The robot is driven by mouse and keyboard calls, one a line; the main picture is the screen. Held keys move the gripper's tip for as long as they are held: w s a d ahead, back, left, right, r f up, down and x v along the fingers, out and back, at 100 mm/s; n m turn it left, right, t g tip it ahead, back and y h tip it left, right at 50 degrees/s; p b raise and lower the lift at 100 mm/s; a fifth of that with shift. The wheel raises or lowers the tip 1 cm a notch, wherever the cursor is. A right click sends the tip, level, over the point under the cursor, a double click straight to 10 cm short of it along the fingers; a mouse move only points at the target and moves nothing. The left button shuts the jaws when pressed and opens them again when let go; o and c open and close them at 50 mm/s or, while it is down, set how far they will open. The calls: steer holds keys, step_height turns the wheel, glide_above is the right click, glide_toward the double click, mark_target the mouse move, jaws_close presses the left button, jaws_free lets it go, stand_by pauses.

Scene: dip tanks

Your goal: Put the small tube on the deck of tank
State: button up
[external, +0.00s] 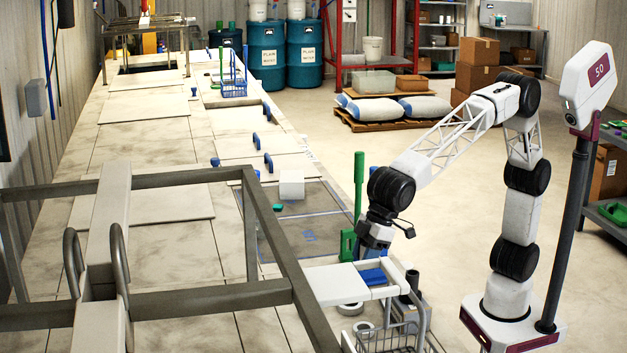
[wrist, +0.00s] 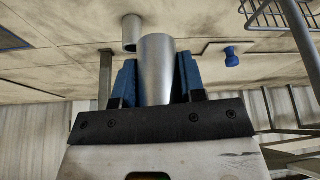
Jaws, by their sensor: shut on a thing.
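My gripper (wrist: 158,78) is shut on a metal tube (wrist: 157,62), with one blue finger on each side of it. A second, smaller-looking grey tube (wrist: 132,30) shows behind it in the wrist view; I cannot tell which is the small one. In the external view my gripper (external: 374,250) is low beside the tank's right edge, above the cart end; the held tube cannot be made out there. The long pale tank deck (external: 165,245) runs away to the left, with lids on it. A dark, mesh-like opening (external: 312,235) with a white block (external: 291,184) is near the gripper.
A green upright post (external: 359,190) stands just left of my gripper. A wire-basket cart (external: 390,340) is below it. Grey metal rails (external: 270,220) cross the near deck. A blue basket (external: 234,82) sits farther along the deck. Open floor lies to the right.

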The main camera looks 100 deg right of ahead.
step_height(320, 180, down, 11)
steer(key=shift+f, duration=0.1)
stand_by(0.3)
steer(key=shift+w+a+f, duration=0.2)
steer(key=shift+w+a, duration=0.95)
steer(key=shift+w, duration=1.25)
steer(key=shift+w+a+f, duration=0.25)
steer(key=shift+w+a, duration=0.9)
steer(key=shift+w, duration=1.3)
steer(key=shift+w+a+f, duration=0.2)
steer(key=shift+w+a, duration=0.95)
steer(key=shift+w, duration=1.25)
steer(key=shift+f, duration=1.75)
steer(key=shift+f, duration=0.1)
